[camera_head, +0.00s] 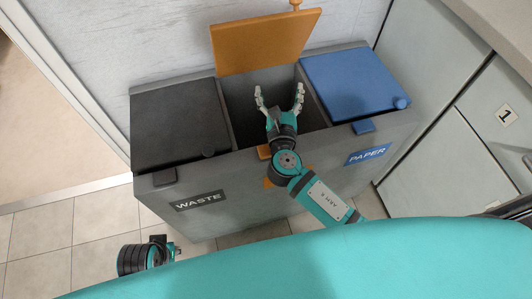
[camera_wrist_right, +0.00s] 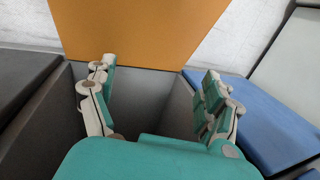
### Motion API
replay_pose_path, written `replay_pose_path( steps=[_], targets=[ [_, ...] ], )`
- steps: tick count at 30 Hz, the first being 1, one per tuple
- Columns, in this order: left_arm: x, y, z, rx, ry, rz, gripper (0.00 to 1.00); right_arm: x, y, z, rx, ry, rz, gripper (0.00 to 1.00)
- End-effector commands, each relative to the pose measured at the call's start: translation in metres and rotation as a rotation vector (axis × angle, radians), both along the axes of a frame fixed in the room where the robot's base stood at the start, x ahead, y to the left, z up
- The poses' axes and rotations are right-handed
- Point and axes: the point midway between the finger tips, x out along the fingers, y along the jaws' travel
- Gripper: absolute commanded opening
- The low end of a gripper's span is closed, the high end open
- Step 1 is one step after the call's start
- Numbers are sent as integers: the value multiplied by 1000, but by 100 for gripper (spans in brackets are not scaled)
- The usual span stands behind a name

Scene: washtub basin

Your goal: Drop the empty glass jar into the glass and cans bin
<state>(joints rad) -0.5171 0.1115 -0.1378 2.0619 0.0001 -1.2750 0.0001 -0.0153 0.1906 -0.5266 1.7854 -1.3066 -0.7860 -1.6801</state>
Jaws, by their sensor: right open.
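The middle compartment (camera_head: 238,104) of the grey bin unit stands open, with its orange lid (camera_head: 264,42) raised at the back. Its front label is mostly hidden behind my right arm; only orange edges show. My right gripper (camera_head: 279,91) is over this opening with its fingers spread and nothing between them. In the right wrist view the open fingers (camera_wrist_right: 156,78) frame the dark compartment (camera_wrist_right: 150,98), with the orange lid (camera_wrist_right: 140,30) behind. No glass jar shows in either view; the compartment's floor is hidden. My left gripper (camera_head: 172,248) is low at the left, its fingers unclear.
The black WASTE lid (camera_head: 178,122) on the left and the blue PAPER lid (camera_head: 352,84) on the right are shut. Grey cabinets (camera_head: 450,110) stand close at the right. Tiled floor (camera_head: 60,245) is clear at the left.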

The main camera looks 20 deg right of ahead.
Motion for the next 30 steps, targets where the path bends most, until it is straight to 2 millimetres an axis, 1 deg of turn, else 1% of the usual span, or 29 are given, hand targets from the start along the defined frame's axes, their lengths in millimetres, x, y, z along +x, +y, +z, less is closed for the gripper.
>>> replay_pose_path(
  steps=[1, 6, 9, 12, 16, 30],
  targets=[
    [0, 0, 0, 0, -1, 0, 0, -12, 2, -1, 0, 2, 0, 84],
    [0, 0, 0, 0, -1, 0, 0, -43, 10, 0, 1, 2, 0, 84],
    [0, 0, 0, 0, -1, 0, 0, -55, 12, 0, 1, 0, 0, 84],
    [0, 0, 0, 0, -1, 0, 0, -61, 14, 0, 1, 0, -1, 84],
    [0, 0, 0, 0, -1, 0, 0, -64, 14, 1, 1, -2, -1, 84],
    [0, 0, 0, 0, 0, 0, 0, -63, 14, 1, 0, -1, -1, 84]
  ],
)
